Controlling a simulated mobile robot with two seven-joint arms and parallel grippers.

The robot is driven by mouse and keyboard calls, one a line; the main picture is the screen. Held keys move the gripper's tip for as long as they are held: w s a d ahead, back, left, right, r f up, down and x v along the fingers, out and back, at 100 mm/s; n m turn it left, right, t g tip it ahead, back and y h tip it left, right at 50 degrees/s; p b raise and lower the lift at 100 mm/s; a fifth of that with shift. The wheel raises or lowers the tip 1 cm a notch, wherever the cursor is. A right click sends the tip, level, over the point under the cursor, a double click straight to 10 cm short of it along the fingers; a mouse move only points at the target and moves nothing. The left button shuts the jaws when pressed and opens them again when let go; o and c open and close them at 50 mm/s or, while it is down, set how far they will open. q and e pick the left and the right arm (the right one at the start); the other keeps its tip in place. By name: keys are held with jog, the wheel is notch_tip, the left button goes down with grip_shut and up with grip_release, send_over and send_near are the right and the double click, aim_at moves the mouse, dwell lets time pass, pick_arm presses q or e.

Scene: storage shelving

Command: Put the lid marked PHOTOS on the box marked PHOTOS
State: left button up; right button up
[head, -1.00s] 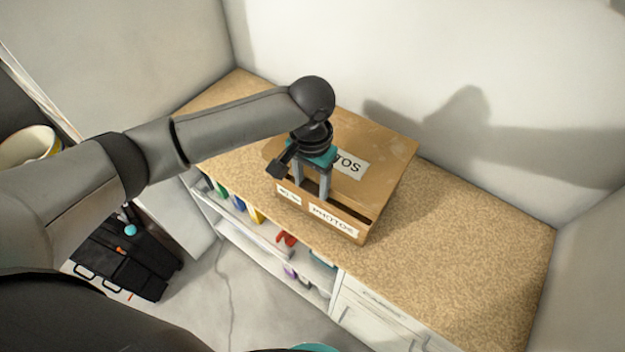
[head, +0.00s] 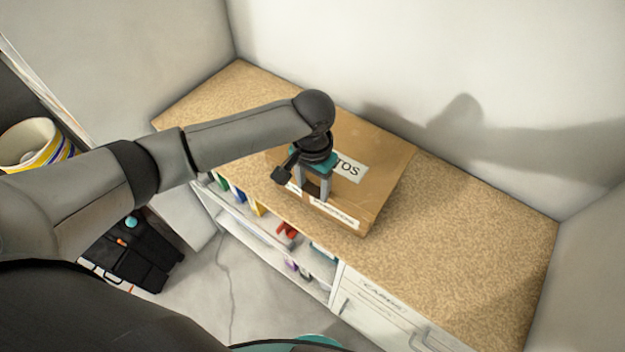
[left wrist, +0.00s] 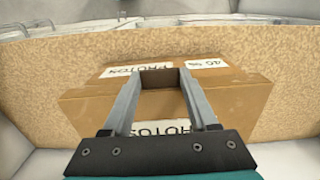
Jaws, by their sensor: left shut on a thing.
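The brown cardboard lid (head: 388,152) has a white label, partly covered by my gripper, with the letters TOS showing. It lies over the brown box (head: 364,231), whose front label (head: 335,213) reads PHOTOS. My left gripper (head: 312,196) points down at the lid's front part and is shut on the lid. In the left wrist view, the lid (left wrist: 235,100) lies beneath the fingers (left wrist: 160,82), and its label shows below them. The lid looks roughly lined up with the box; I cannot tell whether it is fully seated. My right gripper is out of view.
The box stands on a speckled tan worktop (head: 470,240), clear to its right and back left. Below are open shelves (head: 265,240) with colourful items and white drawers (head: 375,310). A striped bin (head: 38,145) and a black case (head: 140,255) are at left.

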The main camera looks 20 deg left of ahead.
pick_arm(q)
jog(key=shift+f, duration=1.2)
jog(key=o, duration=1.5)
notch_tip(320, 180, up, 15)
jog(key=shift+r, duration=0.1)
jog(key=shift+s, duration=0.1)
